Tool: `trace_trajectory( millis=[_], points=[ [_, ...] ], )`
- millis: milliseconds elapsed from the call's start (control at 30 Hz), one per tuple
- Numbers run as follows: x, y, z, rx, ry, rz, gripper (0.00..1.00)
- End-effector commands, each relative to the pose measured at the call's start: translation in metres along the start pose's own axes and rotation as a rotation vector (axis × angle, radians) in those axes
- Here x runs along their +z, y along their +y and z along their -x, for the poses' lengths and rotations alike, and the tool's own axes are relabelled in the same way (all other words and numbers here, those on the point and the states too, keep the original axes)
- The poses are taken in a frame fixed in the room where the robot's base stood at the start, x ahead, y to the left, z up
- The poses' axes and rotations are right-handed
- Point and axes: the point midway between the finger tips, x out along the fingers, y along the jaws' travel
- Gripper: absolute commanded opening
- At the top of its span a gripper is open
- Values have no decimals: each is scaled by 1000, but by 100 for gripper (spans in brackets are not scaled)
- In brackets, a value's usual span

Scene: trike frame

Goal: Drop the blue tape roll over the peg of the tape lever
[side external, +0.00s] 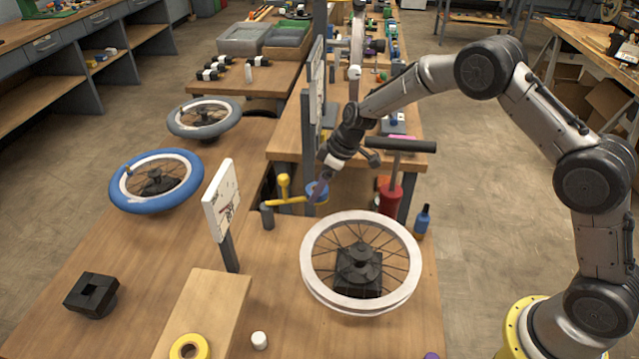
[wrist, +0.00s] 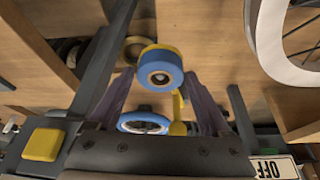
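The blue tape roll (side external: 317,192) is between the fingertips of my gripper (side external: 318,186), at the right end of the yellow tape lever (side external: 286,201). In the wrist view, the roll (wrist: 160,70) faces me with a pale ring and dark centre, and both fingers of my gripper (wrist: 160,75) appear to touch its sides. Yellow shows right behind its upper edge. The lever has a yellow knob (side external: 283,180) standing up and a dark post (side external: 267,215) at its left. The peg is not distinct; I cannot tell whether the roll is around it.
A white-rimmed wheel (side external: 402,290) stands at the right front on a black hub. A white panel (side external: 221,201) stands on a post left of the lever. A red-based T-handled pump (side external: 391,198) and a blue bottle (side external: 422,220) are right of my gripper. A yellow roll (side external: 202,347) lies on a wooden block.

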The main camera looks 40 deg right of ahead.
Motion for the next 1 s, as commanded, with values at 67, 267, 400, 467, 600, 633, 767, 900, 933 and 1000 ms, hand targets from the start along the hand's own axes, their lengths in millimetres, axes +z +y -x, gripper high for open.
trace_trajectory(
  millis=[67,267,400,467,600,633,767,900,933,1000],
  points=[
    [0,0,0,0,0,0,98],
    [0,0,0,0,-1,0,100],
    [0,0,5,0,0,0,100],
    [0,0,10,1,0,0,100],
    [-1,1,34,3,3,0,100],
    [-1,1,41,2,3,0,100],
    [-1,1,70,3,3,1,100],
    [0,1,99,2,3,0,100],
    [0,1,105,3,3,0,100],
    [0,0,116,2,2,1,100]
  ],
)
